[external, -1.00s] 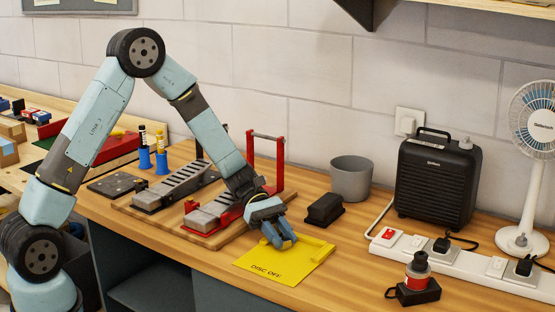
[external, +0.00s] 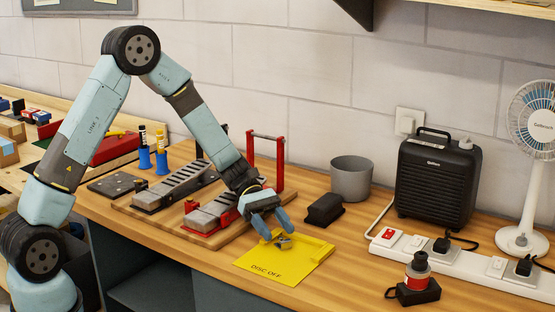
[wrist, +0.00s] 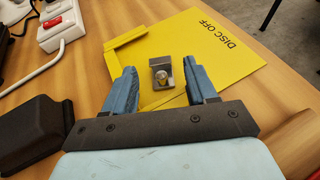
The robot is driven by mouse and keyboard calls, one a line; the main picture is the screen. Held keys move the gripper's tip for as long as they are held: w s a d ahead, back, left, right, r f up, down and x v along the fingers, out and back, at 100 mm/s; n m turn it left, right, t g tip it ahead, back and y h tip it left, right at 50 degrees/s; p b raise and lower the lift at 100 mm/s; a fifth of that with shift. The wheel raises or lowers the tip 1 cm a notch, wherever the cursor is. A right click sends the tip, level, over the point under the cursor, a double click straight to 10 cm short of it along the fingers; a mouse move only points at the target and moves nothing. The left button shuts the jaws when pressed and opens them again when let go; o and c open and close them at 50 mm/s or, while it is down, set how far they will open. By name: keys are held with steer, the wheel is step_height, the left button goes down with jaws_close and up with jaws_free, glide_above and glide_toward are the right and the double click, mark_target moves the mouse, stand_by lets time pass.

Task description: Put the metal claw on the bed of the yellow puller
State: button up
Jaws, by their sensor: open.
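A small grey metal piece, which I take for the metal claw (external: 284,243), lies on the yellow "DISC OFF" mat (external: 305,262). In the wrist view the claw (wrist: 168,84) has a bolt-like round part and sits between my spread fingers, with gaps on both sides. My gripper (external: 276,230) is open and empty, low over the mat's back left part; it also shows in the wrist view (wrist: 160,72). Two grey slatted beds stand on a wooden board: one with a red frame (external: 212,214), one further back (external: 175,186). I cannot make out a yellow puller; my arm hides part of this area.
A black block (external: 324,209) lies just right of my gripper. Behind it stand a grey cup (external: 351,178) and a black case (external: 437,180). A white power strip (external: 480,266) and a red-and-black item (external: 418,278) are at the right. The front bench edge is clear.

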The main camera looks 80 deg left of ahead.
steer(key=shift+v, duration=1.05)
step_height(320, 180, up, 6)
steer(key=shift+f, duration=0.2)
steer(key=s+d+r+m+g+y, duration=0.2)
steer(key=s+d+r+m+y, duration=0.1)
steer(key=s+d+r+m, duration=0.4)
steer(key=s+d+r+m+g+y, duration=0.1)
steer(key=s+d+r+m+y, duration=0.3)
steer(key=s, duration=0.5)
steer(key=s+r+m+t+y, duration=0.1)
steer(key=s+r+m+y, duration=0.1)
steer(key=s+m, duration=0.3)
steer(key=s+d+r+m+t+y, duration=0.1)
steer(key=s+m, duration=0.5)
steer(key=s, duration=0.7)
step_height(320, 180, up, 3)
steer(key=shift+f+m+t+y, duration=0.1)
steer(key=shift+m+t+y, duration=0.2)
steer(key=shift+t+y, duration=0.7)
